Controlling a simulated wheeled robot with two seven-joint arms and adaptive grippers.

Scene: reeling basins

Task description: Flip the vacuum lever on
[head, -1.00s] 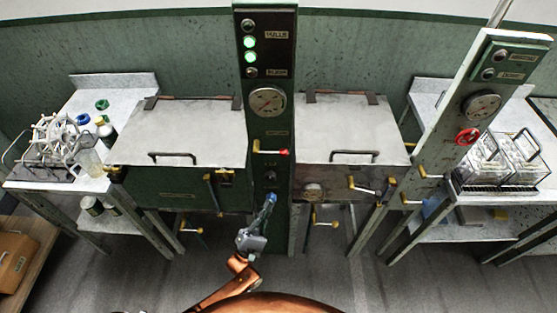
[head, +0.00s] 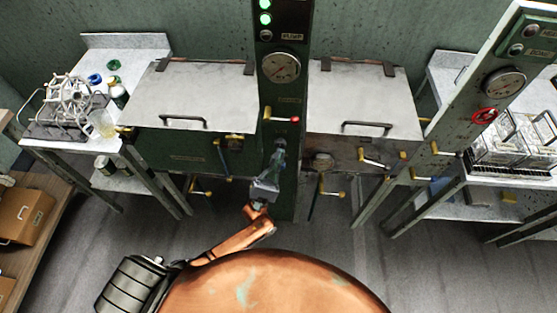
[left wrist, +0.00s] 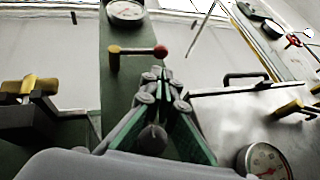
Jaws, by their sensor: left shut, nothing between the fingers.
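The lever with a red knob (head: 282,119) sticks out roughly sideways from the dark green central column (head: 285,95), below its round gauge (head: 279,67). It also shows in the left wrist view (left wrist: 137,51), with a yellowish end at left and the red ball at right. I see no lettering that names it clearly. My left gripper (head: 281,146) is shut and empty, just below this lever in front of the column. In the left wrist view its fingertips (left wrist: 160,73) point up towards the lever, and a small gap seems to remain. My right gripper is not in view.
Lidded basins with handles flank the column, the left lid (head: 195,95) and right lid (head: 360,100). Yellow-handled valves (head: 333,193) jut out below. A slanted panel with a red wheel (head: 485,115) stands right. A side table (head: 40,143) holds glassware. The floor in front is clear.

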